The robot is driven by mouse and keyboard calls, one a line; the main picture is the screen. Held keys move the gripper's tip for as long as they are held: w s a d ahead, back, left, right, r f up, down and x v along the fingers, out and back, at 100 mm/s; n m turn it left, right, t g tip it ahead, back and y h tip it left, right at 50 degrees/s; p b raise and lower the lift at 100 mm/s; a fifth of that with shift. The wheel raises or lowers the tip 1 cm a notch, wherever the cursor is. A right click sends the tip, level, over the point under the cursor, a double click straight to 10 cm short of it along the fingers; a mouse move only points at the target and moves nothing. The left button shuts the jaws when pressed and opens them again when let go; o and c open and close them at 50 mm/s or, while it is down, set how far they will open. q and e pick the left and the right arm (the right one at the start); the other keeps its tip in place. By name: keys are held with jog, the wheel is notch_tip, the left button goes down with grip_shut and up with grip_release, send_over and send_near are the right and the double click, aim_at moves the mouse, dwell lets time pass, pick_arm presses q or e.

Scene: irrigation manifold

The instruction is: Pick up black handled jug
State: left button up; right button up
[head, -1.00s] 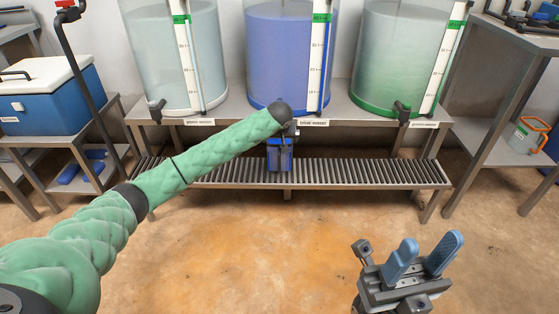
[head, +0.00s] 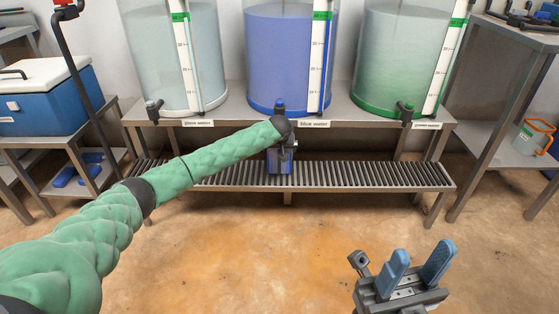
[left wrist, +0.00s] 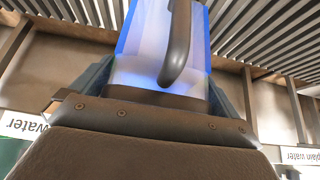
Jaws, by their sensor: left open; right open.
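The jug (left wrist: 150,45) is translucent with a blue glow and a black handle (left wrist: 177,45). In the left wrist view it stands between the two fingers of my left gripper (left wrist: 155,85), which is open around it. In the head view my left gripper (head: 281,160) is at the slatted rack below the middle tank, and my forearm hides much of it and the jug. I cannot tell whether the fingers touch the jug. My right gripper (head: 416,268) is open and empty at the lower right, above the floor.
Three tanks, plain (head: 172,60), blue (head: 283,65) and green (head: 395,65), stand on a metal bench. The blue tank's tap (head: 280,105) is just above my left wrist. The slatted rack (head: 370,175) is low in front. A blue cooler (head: 45,105) stands left; an orange-handled jug (head: 531,137) sits right.

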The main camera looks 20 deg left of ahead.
pick_arm(q)
jog(key=shift+w+a+f, duration=0.15)
jog(key=shift+w+f, duration=0.2)
jog(key=shift+f, duration=0.2)
jog(key=shift+c, duration=0.4)
jog(key=c, duration=1.5)
jog(key=shift+r, duration=0.15)
jog(key=shift+c, duration=0.6)
